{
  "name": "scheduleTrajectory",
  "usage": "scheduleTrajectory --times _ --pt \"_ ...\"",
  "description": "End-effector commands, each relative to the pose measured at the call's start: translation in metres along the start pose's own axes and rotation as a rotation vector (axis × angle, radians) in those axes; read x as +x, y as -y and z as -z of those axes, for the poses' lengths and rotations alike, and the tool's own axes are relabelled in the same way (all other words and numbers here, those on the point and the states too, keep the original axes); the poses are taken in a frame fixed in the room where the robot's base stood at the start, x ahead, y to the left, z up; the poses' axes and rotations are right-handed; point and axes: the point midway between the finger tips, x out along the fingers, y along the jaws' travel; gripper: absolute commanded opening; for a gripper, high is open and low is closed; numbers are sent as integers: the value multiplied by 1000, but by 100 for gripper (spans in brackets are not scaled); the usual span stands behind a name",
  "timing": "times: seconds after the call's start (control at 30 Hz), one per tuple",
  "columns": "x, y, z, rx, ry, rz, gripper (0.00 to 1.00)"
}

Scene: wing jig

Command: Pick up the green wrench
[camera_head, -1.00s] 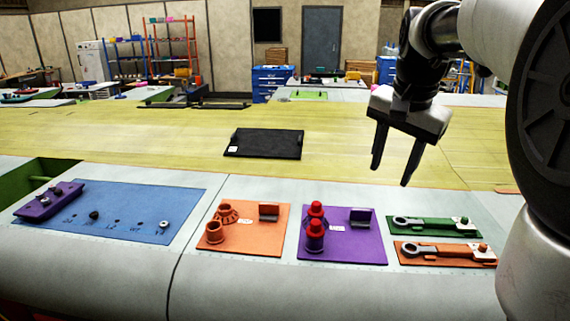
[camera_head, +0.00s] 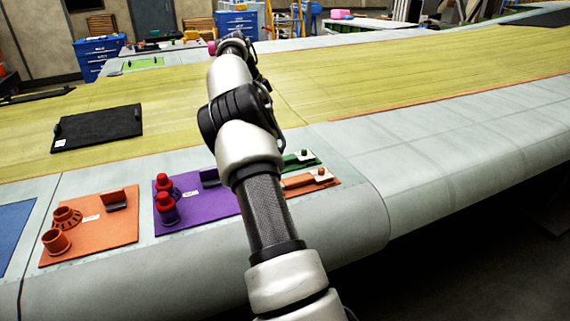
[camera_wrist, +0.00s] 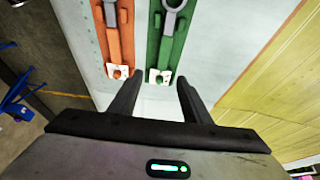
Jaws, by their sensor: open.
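The green wrench holder (camera_wrist: 166,47) is a narrow green tray with a grey ring-ended wrench (camera_wrist: 172,8) in it, cut off at the top of the wrist view. In the head view the green tray (camera_head: 306,161) lies on the grey surface, partly hidden behind my arm. My gripper (camera_wrist: 157,88) is open and empty, its fingertips just short of the white-tagged end of the green tray. The gripper's fingers cannot be made out in the head view.
An orange wrench tray (camera_wrist: 122,45) lies beside the green one. A purple mat (camera_head: 215,208) with red-topped parts and an orange mat (camera_head: 110,240) lie to the left in the head view. The grey surface's edge drops off at the right.

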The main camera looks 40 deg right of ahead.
Motion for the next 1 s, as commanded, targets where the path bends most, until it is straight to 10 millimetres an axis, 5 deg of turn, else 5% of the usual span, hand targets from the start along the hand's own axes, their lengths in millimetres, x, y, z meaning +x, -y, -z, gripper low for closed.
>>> scheduleTrajectory --times 0.3,1.0 --pt "64 0 0 -1 1 -1 44" --pt "129 7 -3 -1 0 1 44"
